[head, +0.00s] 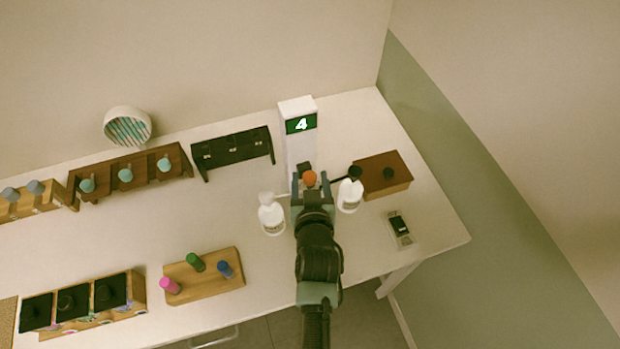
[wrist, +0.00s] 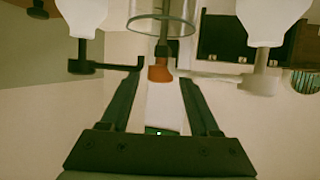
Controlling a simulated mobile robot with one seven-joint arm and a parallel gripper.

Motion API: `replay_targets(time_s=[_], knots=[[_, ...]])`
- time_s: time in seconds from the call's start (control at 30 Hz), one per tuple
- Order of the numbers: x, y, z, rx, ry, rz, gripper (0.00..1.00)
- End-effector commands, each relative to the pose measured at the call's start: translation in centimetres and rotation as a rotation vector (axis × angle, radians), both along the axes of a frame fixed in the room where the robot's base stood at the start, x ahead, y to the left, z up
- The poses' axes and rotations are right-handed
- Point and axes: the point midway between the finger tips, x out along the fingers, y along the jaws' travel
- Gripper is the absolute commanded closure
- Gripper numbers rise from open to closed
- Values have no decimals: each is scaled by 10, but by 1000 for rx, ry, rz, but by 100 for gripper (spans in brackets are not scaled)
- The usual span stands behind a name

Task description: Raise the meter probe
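The meter (head: 299,140) is a white upright post at the back of the table, with a green display reading 4. The probe's orange knob (head: 310,178) stands in front of it. In the wrist view the orange knob (wrist: 160,70) sits on a dark stem (wrist: 162,48) that runs into a clear glass vessel (wrist: 160,20). My gripper (head: 312,183) is open, its two fingers on either side of the orange knob with gaps showing. My arm hides the vessel in the head view.
White pump bottles stand close on the left (head: 271,214) and right (head: 349,192); the right one's dark spout points toward my gripper. A brown box (head: 386,174) and a small device (head: 400,228) are to the right. A wooden board (head: 204,276) with three coloured vials lies left.

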Motion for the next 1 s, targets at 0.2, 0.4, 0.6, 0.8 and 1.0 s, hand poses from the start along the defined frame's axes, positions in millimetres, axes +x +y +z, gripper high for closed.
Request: replay_targets(time_s=[0.2,0.4,0.6,0.8,1.0], knots=[[0,0,0,0,0,0,80],[0,0,0,0,0,0,100],[0,0,0,0,1,0,100],[0,0,0,0,1,0,100],[0,0,0,0,1,0,100]])
